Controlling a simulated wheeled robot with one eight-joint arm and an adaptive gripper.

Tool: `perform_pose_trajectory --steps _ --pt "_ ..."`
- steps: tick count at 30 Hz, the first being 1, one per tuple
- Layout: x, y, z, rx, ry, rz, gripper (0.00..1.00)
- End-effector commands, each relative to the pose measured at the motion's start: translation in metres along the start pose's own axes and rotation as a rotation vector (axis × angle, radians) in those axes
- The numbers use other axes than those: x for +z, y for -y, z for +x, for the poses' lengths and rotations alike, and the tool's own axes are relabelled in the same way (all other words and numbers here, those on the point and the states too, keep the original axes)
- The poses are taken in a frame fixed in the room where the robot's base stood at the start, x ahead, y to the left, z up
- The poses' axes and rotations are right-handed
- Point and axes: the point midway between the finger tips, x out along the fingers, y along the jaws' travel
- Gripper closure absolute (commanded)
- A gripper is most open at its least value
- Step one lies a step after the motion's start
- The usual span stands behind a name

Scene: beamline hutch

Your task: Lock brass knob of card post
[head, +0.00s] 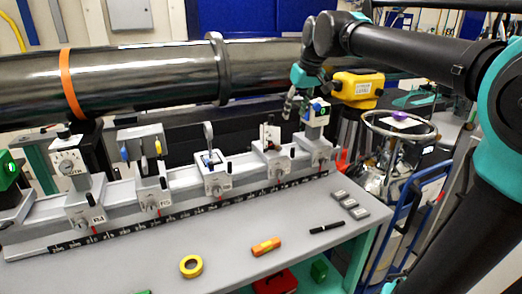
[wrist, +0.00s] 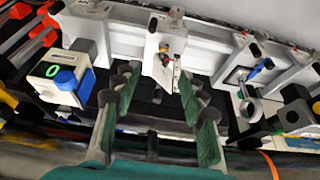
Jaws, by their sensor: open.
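The card post (head: 271,145) stands on the rail, second carriage from the right end, with a small upright holder on top. In the wrist view the card post (wrist: 162,62) is upright near the top centre, with a small brass-coloured knob (wrist: 164,47) and a reddish card piece beside it. The knob is too small to tell in the head view. My gripper (head: 291,106) is open and empty, hanging above the rail between this post and the right-end one. In the wrist view its green-padded fingers (wrist: 158,80) spread below the post, apart from it.
The right-end post carries a white box with a blue knob (wrist: 66,81), close to my gripper. Another carriage with a ring (head: 213,165) stands to the left. A large dark pipe (head: 150,80) runs behind the rail. The table front holds yellow tape (head: 191,266) and an orange tool (head: 266,246).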

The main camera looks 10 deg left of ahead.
Motion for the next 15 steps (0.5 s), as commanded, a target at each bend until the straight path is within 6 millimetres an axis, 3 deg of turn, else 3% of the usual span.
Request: perform_pose_trajectory --steps 5,15 --pt "-0.006 0.004 0.002 -0.004 -0.001 -0.011 0.58" --pt "-0.005 0.004 0.061 -0.004 -0.001 -0.009 0.58"
